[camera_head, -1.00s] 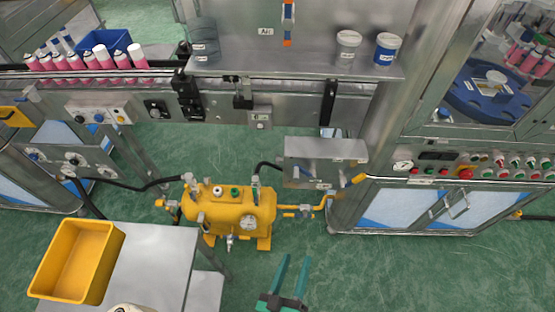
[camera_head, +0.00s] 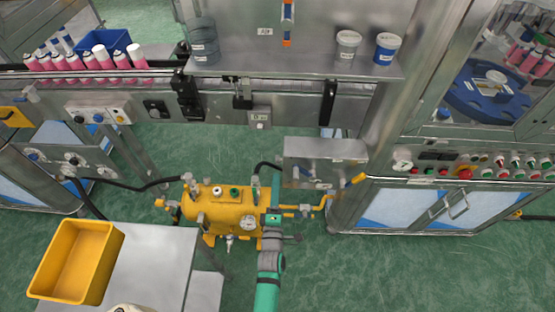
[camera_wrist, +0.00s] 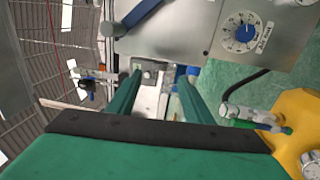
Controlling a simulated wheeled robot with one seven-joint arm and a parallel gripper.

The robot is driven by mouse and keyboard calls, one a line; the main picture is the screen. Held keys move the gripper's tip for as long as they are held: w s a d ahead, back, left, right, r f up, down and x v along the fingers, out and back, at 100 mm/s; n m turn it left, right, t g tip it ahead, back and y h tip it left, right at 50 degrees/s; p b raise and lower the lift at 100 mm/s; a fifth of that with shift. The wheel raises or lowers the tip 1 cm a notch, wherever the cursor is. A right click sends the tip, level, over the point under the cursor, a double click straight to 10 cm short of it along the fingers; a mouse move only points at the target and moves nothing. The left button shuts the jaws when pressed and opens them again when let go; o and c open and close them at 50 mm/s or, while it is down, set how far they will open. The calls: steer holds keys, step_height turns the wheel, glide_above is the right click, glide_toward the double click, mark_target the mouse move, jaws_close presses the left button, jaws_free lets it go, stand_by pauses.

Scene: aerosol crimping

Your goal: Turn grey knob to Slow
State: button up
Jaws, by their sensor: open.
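A small grey plate with a label and a pale grey knob (camera_head: 260,125) is on the front of the conveyor frame. The label is too small to read, so I cannot tell the Slow mark or the knob's setting. In the wrist view a grey plate with a small knob (camera_wrist: 148,74) shows beyond and between my fingers, apart from them; it looks like the same one. My gripper (camera_head: 275,190) is above the right end of the yellow tank, reaching toward the conveyor. In the wrist view my gripper (camera_wrist: 157,92) has its two green fingers spread, with nothing between them.
The yellow tank (camera_head: 215,203) with valves and a gauge stands under my arm. A steel box (camera_head: 325,150) juts out to the right; a blue dial (camera_wrist: 241,33) shows on a panel in the wrist view. A yellow bin (camera_head: 75,262) sits on the left table.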

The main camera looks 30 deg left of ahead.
mark_target(277, 160)
steer(key=shift+x, duration=5.45)
steer(key=shift+r, duration=0.1)
steer(key=c, duration=1.1)
